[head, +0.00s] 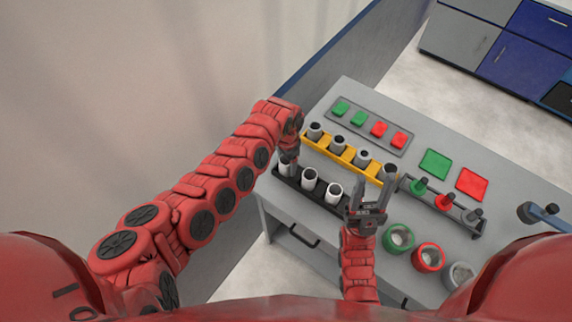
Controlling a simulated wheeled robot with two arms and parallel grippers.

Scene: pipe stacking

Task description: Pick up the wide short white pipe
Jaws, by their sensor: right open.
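A black rack (297,187) at the near left of the table holds white pipes upright: a left one (285,168), a middle one (309,181) and a right one (334,192). I cannot tell for sure which is the wide short one. My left gripper (289,155) points down at the left pipe; its fingers are small and partly hidden, so I cannot tell whether they are shut or touch the pipe. My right gripper (368,189) is open and empty, just right of the black rack and in front of the yellow rack's right end.
A yellow rack (350,159) holds several grey pipes behind the black rack. A tray of green and red blocks (380,128) lies behind. Green (399,238), red (429,256) and grey (459,276) rings lie at the right front. A dark holder (459,213) carries coloured pegs.

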